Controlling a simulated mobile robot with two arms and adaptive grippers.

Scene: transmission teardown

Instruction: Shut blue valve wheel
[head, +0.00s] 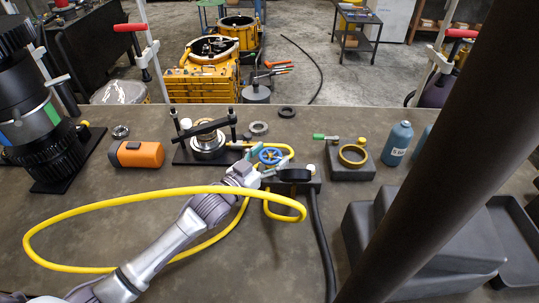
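The blue valve wheel (270,156) sits near the middle of the workbench in the head view, beside a dark block with a black round part (294,175). Yellow hose runs around and behind the wheel. My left gripper (263,170) reaches in from the lower left, with its fingertips close to the near side of the wheel. I cannot tell whether the fingers touch the wheel, or whether they are open or shut, because they are small and partly overlapped. My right gripper is not in view.
A yellow hose (95,204) loops over my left arm. A black press-like fixture (207,150) stands left of the wheel, with an orange block (136,154) further left. A grey block with a yellow ring (353,154) and a blue-grey bottle (398,143) stand right.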

